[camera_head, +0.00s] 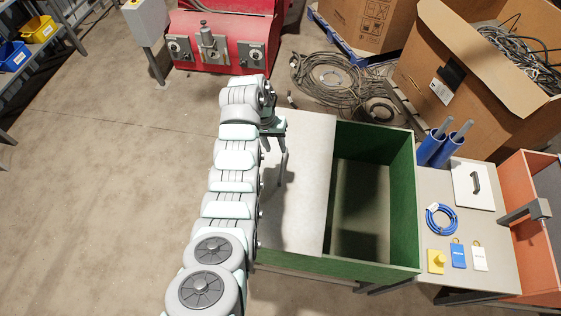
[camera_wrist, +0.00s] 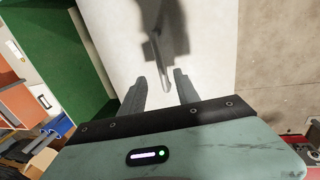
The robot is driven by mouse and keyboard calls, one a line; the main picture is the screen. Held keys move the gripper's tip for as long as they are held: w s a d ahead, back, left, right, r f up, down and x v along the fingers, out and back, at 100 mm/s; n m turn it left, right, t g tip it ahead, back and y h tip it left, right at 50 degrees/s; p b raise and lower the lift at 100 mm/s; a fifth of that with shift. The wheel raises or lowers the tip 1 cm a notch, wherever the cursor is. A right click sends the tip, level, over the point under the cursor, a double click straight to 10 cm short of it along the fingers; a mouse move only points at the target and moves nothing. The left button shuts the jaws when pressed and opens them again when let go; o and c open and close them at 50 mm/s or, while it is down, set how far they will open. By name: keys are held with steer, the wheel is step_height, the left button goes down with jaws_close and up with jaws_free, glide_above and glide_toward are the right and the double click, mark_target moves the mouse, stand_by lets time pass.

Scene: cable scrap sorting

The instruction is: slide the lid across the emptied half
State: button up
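A green bin (camera_head: 402,200) stands at the middle right. A pale flat lid (camera_head: 305,190) covers its left half. Its right half is uncovered and looks empty, with a bare floor. My gripper (camera_head: 282,167) is above the lid, and my arm hides the lid's left part. In the wrist view the lid (camera_wrist: 205,45) fills the middle, with the bin's green wall (camera_wrist: 75,45) on the left. My gripper (camera_wrist: 160,88) is open there. A thin grey bar (camera_wrist: 160,70), apparently the lid's handle, shows between and beyond the fingertips; I see no contact.
A side table (camera_head: 440,190) at right holds a white plate with a handle (camera_head: 473,186), a blue cable coil (camera_head: 441,219), blue tubes (camera_head: 443,145) and small tags. An orange bin (camera_head: 535,235) stands beyond. A red machine (camera_head: 225,38), loose cables and cardboard boxes lie behind. Floor at left is clear.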

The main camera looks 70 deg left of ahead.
mark_target(282, 164)
steer(key=shift+w+d+f+b, duration=0.2)
steer(key=shift+w+f, duration=0.1)
steer(key=shift+f, duration=1.4)
steer(key=shift+w+d+f+b, duration=0.15)
steer(key=shift+w+d+f, duration=0.1)
steer(key=shift+f, duration=1.4)
steer(key=shift+w+d+f+b, duration=0.2)
steer(key=shift+w+f, duration=0.1)
steer(key=shift+f, duration=1.4)
steer(key=shift+a, duration=0.1)
steer(key=shift+c, duration=0.5)
jaws_close()
